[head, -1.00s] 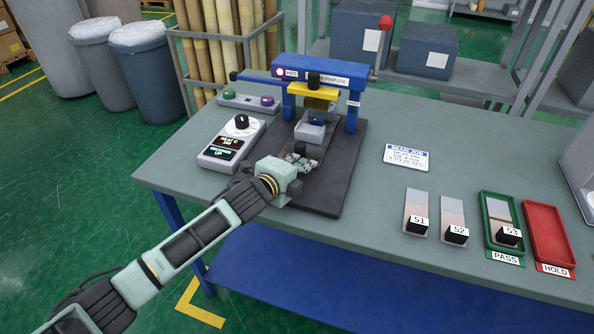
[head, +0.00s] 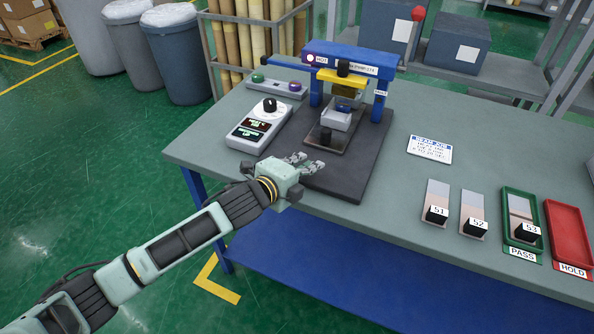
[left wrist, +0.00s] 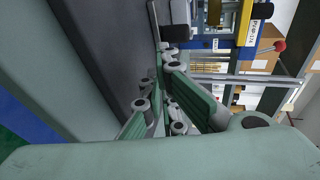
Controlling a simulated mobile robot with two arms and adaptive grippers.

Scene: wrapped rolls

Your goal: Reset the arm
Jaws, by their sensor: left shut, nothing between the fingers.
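My left gripper (head: 307,162) is at the near left edge of the dark base plate (head: 347,180) of the blue press (head: 345,60). Its fingers are together and empty. In the left wrist view the green-padded fingers (left wrist: 165,110) meet beyond the palm, with nothing visible between them. The press's sliding tray (head: 329,138) with a black knob lies beyond the fingertips, apart from them. My right gripper is not in view.
A control box with a dial (head: 258,128) stands left of the press, a button box (head: 277,86) behind it. Sample strips S1 (head: 437,198) and S2 (head: 474,207), a green PASS tray (head: 507,220) and a red HOLD tray (head: 568,235) lie right.

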